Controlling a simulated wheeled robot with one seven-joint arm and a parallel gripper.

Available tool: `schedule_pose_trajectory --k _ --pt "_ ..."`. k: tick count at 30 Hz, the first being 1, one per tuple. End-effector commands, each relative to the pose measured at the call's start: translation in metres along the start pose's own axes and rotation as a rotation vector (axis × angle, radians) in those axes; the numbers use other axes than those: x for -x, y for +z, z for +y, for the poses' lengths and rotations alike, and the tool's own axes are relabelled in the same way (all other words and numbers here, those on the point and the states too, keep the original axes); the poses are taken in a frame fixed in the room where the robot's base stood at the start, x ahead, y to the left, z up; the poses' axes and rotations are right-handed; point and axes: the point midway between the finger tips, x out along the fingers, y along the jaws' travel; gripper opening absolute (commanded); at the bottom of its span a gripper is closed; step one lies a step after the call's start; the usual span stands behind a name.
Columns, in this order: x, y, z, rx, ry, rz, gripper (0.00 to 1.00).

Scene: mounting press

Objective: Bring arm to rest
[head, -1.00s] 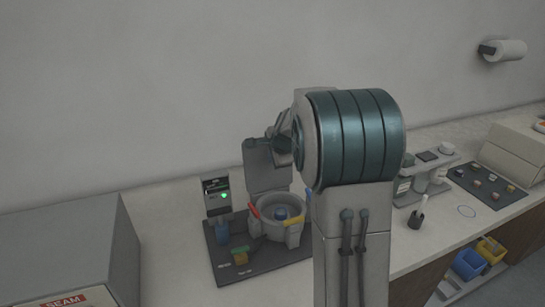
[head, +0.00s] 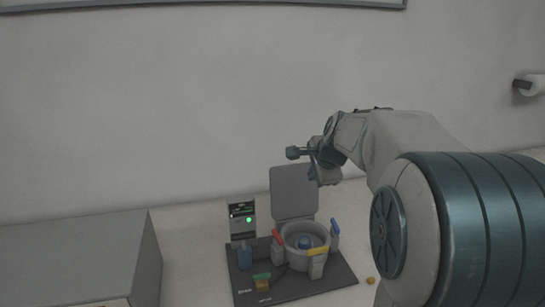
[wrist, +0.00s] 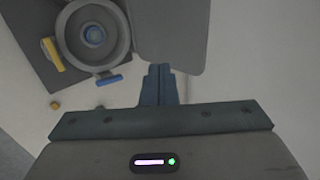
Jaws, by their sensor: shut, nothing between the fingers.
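My arm reaches in from the right in the head view, raised above the bench. My gripper (head: 312,172) is over the right side of the mounting press (head: 304,240), close in the picture to its upright grey lid (head: 294,192). In the wrist view my gripper (wrist: 160,72) has its blue fingers together and empty. The press's round chamber with a blue centre (wrist: 95,36) lies beyond the fingertips to the upper left. Red, yellow and blue handles sit around the chamber. The grey lid (wrist: 170,30) is open.
A control box (head: 242,220) with a green light stands left of the press on the dark base plate (head: 285,289). A large grey box (head: 80,255) stands at the left. A small orange piece (head: 370,280) lies on the bench right of the plate.

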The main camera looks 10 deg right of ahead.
Motion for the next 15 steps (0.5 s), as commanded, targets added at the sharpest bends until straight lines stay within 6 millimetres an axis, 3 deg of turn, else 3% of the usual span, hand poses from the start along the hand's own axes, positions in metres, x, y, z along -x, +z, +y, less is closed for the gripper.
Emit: schedule_pose_trajectory --k 4,7,15 --pt "0.008 0.013 0.015 0.091 0.025 -0.018 0.0" --pt "0.021 0.036 0.046 0.274 0.071 -0.051 0.0" --pt "0.067 0.097 0.18 1.007 0.235 -0.197 0.0"
